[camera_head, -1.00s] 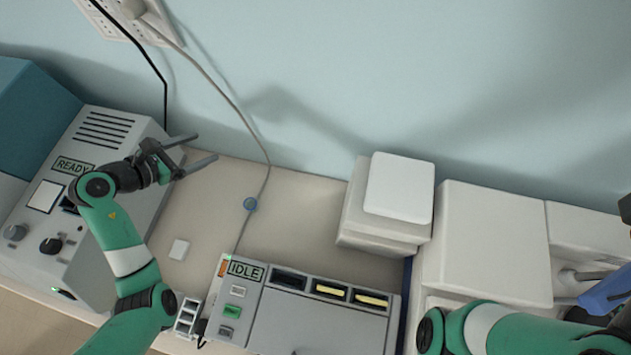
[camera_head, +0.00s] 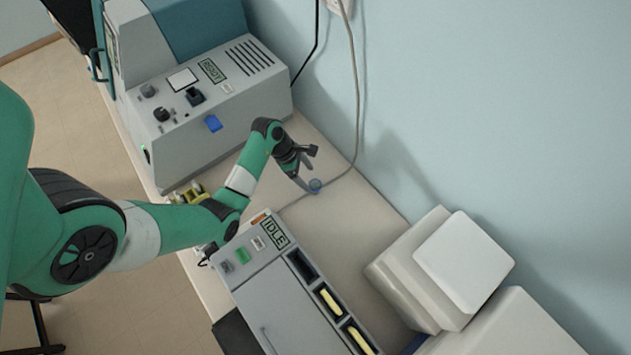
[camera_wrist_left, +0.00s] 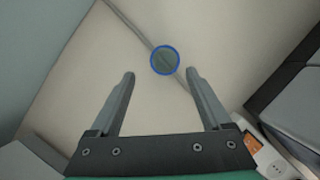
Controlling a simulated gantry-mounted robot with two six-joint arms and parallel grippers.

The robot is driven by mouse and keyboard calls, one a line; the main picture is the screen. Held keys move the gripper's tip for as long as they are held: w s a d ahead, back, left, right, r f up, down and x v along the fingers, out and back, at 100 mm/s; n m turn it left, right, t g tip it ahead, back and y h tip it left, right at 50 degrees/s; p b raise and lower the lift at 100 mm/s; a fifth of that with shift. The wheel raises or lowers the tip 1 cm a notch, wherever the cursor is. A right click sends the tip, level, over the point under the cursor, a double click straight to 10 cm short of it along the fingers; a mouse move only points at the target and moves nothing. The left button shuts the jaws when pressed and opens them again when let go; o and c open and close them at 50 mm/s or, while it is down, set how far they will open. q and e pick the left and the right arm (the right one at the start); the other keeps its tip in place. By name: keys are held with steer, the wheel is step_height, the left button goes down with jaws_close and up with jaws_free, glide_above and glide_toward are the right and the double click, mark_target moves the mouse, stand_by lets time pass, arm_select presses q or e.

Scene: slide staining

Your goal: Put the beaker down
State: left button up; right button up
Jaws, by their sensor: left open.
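The beaker (camera_head: 315,185) is small, with a blue rim, and stands on the beige bench beside a grey cable. In the left wrist view the beaker (camera_wrist_left: 165,60) appears from above as a blue ring, just beyond the fingertips and roughly between their lines. My left gripper (camera_head: 309,170) is open and empty, with its fingers close to the beaker. In the left wrist view the gripper (camera_wrist_left: 161,74) has both fingers spread, with no visible contact on the beaker. My right gripper is out of view.
A grey machine with a ready display (camera_head: 212,70) stands at the upper left. A machine marked IDLE (camera_head: 275,235) with yellow-filled slots stands in front of the beaker. White stacked boxes (camera_head: 465,262) are at the right. The bench between them is clear.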

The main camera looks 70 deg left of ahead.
mark_target(313, 184)
arm_select(q)
steer(key=x, duration=0.2)
steer(key=d+b+x, duration=0.1)
steer(key=x, duration=0.1)
steer(key=shift+f, duration=0.2)
steer(key=shift+w+f, duration=0.15)
steer(key=shift+f, duration=0.05)
jaws_close()
